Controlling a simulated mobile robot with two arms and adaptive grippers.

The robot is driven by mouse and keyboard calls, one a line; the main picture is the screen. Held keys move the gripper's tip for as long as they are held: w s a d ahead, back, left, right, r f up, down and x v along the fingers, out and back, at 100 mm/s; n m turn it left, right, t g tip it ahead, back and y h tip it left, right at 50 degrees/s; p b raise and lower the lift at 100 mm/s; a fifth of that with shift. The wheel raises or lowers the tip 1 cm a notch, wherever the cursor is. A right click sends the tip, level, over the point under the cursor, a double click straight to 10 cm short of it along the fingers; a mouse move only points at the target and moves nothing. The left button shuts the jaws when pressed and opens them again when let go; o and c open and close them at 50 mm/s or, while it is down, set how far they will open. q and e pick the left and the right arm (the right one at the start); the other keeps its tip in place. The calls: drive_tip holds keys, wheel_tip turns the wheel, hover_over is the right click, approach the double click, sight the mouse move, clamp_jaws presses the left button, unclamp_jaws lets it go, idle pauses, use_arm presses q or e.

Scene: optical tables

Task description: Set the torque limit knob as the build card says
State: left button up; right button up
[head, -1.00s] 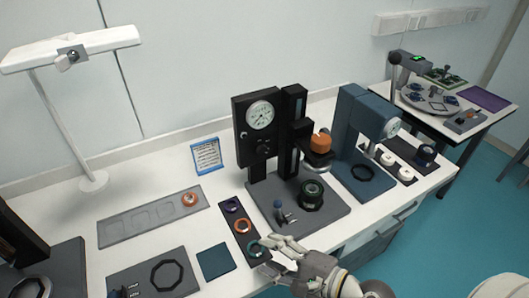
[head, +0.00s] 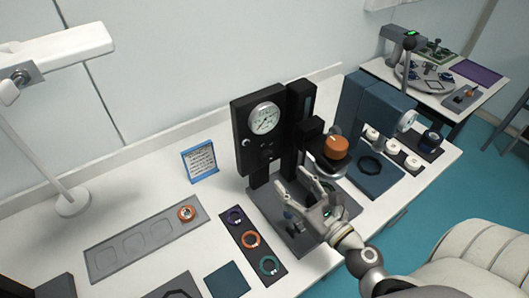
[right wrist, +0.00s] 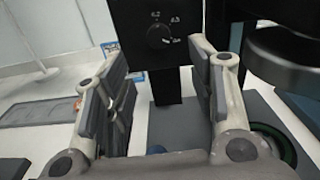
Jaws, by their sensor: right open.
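The torque limit knob (right wrist: 158,35) is a small dark round knob on the black panel of the press-like station, with white numbers around it in the right wrist view. I cannot tell its pointer setting surely. In the head view the black panel (head: 243,110) stands below and around a round dial gauge (head: 263,118). My right gripper (head: 293,179) is open and empty, in front of and below the panel; in the right wrist view its fingers (right wrist: 158,72) lie either side below the knob, apart from it. The build card (head: 200,161) stands blue-framed to the left; its text is unreadable. My left gripper is out of view.
An orange-topped part (head: 336,147) sits right of the gripper on the station. A dark strip with several coloured rings (head: 251,240) and a grey tray (head: 125,250) lie left. A blue-grey machine (head: 373,110) stands right. White table is free around the card.

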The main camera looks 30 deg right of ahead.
sight(268, 158)
drive_tip(key=w+p, duration=0.1)
drive_tip(key=w, duration=0.2)
drive_tip(key=w+p, duration=0.1)
drive_tip(key=w, duration=0.1)
drive_tip(key=shift+w+a+r+p, duration=0.1)
drive_tip(key=shift+a+r+p, duration=0.25)
drive_tip(key=shift+a+r, duration=0.05)
drive_tip(key=w, duration=0.2)
drive_tip(key=w+p, duration=0.1)
drive_tip(key=w, duration=0.1)
drive_tip(key=shift+w+a+f, duration=0.1)
drive_tip(key=shift+a+f, duration=0.15)
drive_tip(key=shift+a, duration=0.05)
drive_tip(key=shift+c, duration=1.8)
drive_tip(key=c, duration=0.7)
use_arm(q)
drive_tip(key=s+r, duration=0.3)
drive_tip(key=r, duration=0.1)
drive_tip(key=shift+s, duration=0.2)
use_arm(e)
drive_tip(key=shift+o, duration=0.2)
